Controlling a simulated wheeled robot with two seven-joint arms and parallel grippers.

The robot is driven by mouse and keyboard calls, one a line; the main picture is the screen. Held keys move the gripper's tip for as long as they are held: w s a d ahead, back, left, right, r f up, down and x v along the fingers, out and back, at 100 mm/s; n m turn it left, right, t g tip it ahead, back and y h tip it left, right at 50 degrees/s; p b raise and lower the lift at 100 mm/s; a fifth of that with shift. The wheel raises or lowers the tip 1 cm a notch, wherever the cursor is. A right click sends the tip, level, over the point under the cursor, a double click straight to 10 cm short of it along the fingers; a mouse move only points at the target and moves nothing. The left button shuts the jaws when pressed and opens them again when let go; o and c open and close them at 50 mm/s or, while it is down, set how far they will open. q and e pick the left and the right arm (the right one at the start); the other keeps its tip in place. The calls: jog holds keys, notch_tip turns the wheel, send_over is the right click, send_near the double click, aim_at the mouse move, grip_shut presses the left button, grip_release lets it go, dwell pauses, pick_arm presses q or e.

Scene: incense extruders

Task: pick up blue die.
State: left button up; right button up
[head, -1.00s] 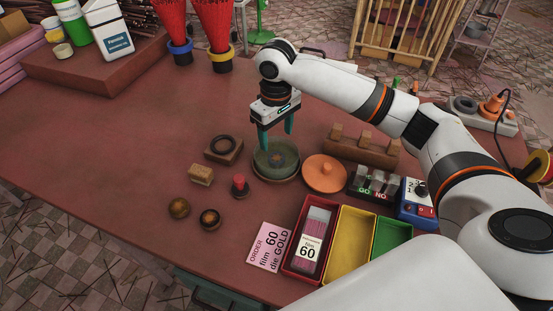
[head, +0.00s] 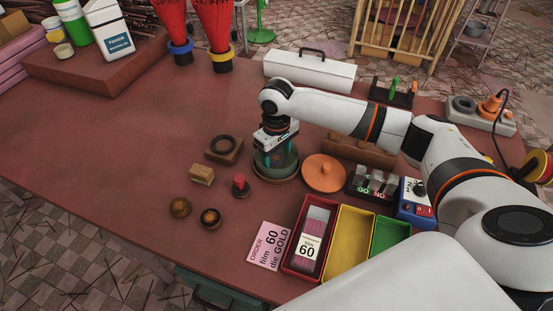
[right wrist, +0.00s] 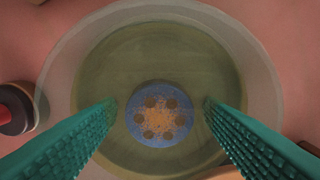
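The blue die (right wrist: 160,115) is a round blue disc with a ring of brown holes and an orange-speckled middle. In the right wrist view it lies in a clear round jar (right wrist: 62,75), which also stands on the table in the head view (head: 290,172). My right gripper (head: 276,160) points down into the jar. Its green ribbed fingers are open, one on each side of the die (right wrist: 160,104), with gaps visible between them and it. In the head view the die cannot be made out behind the jar wall and gripper. My left gripper is not in view.
An orange lid (head: 325,172) lies right of the jar, and a red-knobbed piece (head: 240,185) stands close at its left. A wooden block with a dark ring (head: 223,148) is behind-left. Coloured trays (head: 352,235) stand in front-right. The table's left side is clear.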

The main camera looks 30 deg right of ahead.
aim_at(276, 158)
jog(key=c, duration=1.1)
notch_tip(276, 158, up, 10)
jog(key=s+a+m, duration=0.1)
jog(key=s+a, duration=0.1)
jog(key=s, duration=0.2)
jog(key=s+a+f+m, duration=0.1)
jog(key=s+a, duration=0.1)
jog(key=s, duration=0.3)
jog(key=s+a+m, duration=0.1)
jog(key=s+a, duration=0.1)
jog(key=s, duration=0.3)
jog(key=shift+s+a+f, duration=0.1)
jog(key=shift+s+f, duration=0.05)
